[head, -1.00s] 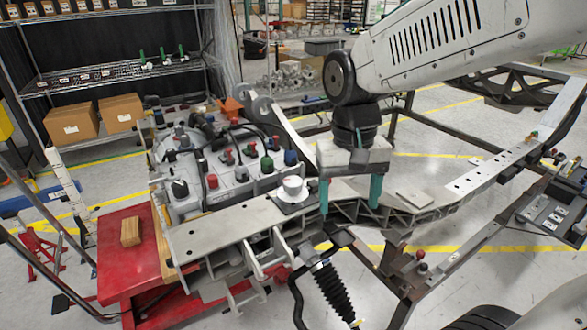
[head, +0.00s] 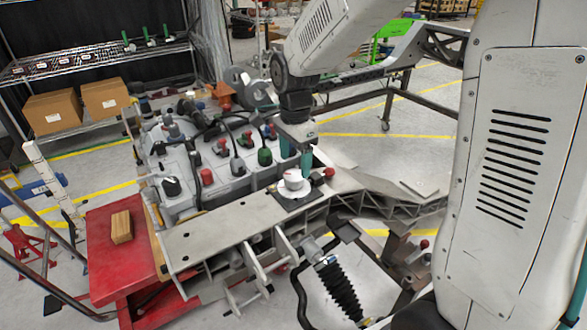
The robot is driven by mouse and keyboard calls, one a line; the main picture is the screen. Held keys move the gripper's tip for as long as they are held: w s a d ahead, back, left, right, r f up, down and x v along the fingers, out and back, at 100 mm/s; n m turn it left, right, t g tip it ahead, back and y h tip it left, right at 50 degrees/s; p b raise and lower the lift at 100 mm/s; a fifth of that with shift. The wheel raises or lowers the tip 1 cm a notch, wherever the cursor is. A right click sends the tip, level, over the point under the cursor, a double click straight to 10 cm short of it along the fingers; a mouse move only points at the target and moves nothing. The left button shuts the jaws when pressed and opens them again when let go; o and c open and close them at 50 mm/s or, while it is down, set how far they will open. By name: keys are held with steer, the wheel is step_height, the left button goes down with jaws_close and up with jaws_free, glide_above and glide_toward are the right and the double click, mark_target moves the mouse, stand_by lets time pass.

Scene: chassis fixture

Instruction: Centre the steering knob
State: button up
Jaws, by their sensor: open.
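The steering knob, seemingly the white round knob (head: 293,182), sits on a dark square plate (head: 285,203) on the grey chassis beam (head: 232,227). My gripper (head: 297,163) points down with teal fingers, open and apparently empty. In the picture its fingers are just above and behind the knob's upper edge. I cannot tell whether they touch it, or how the knob is turned. A red ball (head: 329,172) shows just right of the knob.
A grey panel with several coloured knobs, including a green one (head: 264,156) and a red one (head: 206,176), lies close left of my gripper. A red bench (head: 112,260) carries a wooden block (head: 121,227). A black ribbed boot (head: 338,285) hangs below the beam.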

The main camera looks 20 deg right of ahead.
mark_target(295, 173)
steer(key=shift+f, duration=1.75)
steer(key=shift+c, duration=0.3)
steer(key=c, duration=0.9)
